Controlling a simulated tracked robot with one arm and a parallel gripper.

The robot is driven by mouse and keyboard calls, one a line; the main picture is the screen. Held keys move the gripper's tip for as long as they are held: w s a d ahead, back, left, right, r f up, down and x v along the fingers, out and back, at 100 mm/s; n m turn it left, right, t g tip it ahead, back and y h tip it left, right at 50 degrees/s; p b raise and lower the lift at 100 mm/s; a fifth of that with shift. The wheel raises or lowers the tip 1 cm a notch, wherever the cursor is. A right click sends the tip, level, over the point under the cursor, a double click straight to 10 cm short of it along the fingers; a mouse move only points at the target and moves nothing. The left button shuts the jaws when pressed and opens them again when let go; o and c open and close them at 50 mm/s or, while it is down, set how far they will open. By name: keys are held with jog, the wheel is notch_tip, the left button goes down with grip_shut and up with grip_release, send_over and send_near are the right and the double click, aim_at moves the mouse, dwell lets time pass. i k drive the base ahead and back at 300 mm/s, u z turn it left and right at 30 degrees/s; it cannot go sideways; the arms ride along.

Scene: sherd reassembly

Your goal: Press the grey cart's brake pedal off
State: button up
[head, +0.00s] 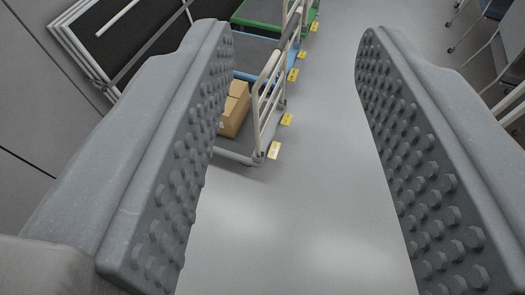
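My gripper (292,40) is open and empty, its two grey studded fingers spread wide at the left and right of the view. Beyond the left finger stands the nearest cart, which looks like the grey cart (235,155), with a pale tubular handle at its right end. Its left part is hidden behind my left finger. Small yellow pieces, one nearer (274,150) and one farther (286,119), sit low beside its right end. They may be its pedals, but I cannot tell which is the brake or whether it is pressed. My gripper is apart from the cart.
Brown cardboard boxes (235,108) lie on the nearest cart. Behind it stand a blue-edged cart (246,76) and a green cart (262,23), with more yellow pieces beside them. Dark framed panels lean at upper left. Chairs or tables stand at upper right. The middle floor (310,190) is clear.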

aim_at(274, 149)
jog(key=z, duration=0.55)
jog(key=k, duration=1.35)
jog(key=z, duration=0.65)
jog(key=i, duration=2.3)
jog(key=u, duration=1.2)
jog(key=i, duration=0.9)
jog(key=u, duration=0.55)
jog(key=k, duration=0.8)
